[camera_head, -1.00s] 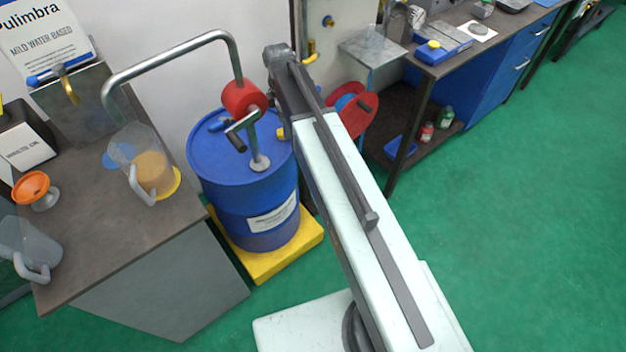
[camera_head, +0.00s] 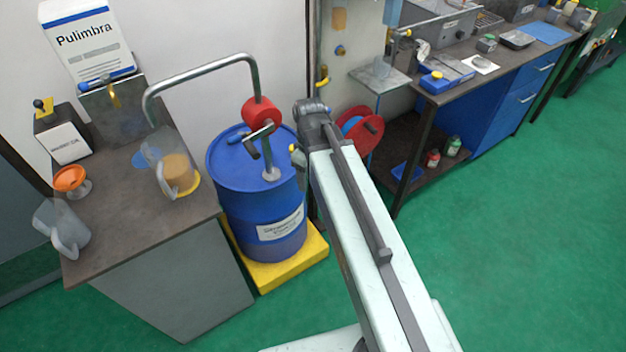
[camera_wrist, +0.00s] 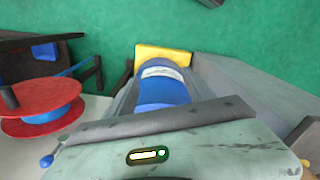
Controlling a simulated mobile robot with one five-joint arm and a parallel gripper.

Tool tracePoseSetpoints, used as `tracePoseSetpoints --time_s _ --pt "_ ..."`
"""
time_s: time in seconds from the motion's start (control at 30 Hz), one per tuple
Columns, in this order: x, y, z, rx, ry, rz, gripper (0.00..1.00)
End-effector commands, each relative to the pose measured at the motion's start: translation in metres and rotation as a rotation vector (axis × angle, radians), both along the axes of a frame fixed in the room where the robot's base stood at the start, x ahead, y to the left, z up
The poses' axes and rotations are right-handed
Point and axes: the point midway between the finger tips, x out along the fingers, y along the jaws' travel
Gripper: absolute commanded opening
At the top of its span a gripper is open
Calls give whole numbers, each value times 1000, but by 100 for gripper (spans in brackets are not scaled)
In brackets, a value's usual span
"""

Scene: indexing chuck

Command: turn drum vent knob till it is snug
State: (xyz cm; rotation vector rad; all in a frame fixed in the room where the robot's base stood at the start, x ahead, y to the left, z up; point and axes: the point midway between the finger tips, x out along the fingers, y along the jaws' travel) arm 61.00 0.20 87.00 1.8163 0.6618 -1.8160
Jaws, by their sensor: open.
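The blue drum (camera_head: 262,200) stands upright with a pump on its lid. A small blue fitting (camera_head: 238,138) sits on the lid, left of the pump post; it is too small to tell whether this is the vent knob. My gripper (camera_head: 302,158) is at the far end of my arm, beside the drum's right upper edge, partly hidden by the arm. It is open, and I see nothing held. No knob shows between my fingers.
The pump's bent pipe (camera_head: 205,75), red body (camera_head: 258,113) and crank (camera_head: 256,142) rise above the lid. A bench (camera_head: 150,232) stands left of the drum, a red reel (camera_head: 362,135) to its right. The yellow base (camera_head: 290,265) stands on green floor, open at right.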

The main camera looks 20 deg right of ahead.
Motion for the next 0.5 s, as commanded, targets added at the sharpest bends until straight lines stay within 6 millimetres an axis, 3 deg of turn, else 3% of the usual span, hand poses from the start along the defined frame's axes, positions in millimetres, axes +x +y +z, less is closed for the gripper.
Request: tracePoseSetpoints --time_s 0.1,0.23,0.5 --pt "-16 0 3 0 0 -186 61" --pt "-24 0 3 0 0 -349 61" --pt "-28 -1 3 0 0 -474 61"
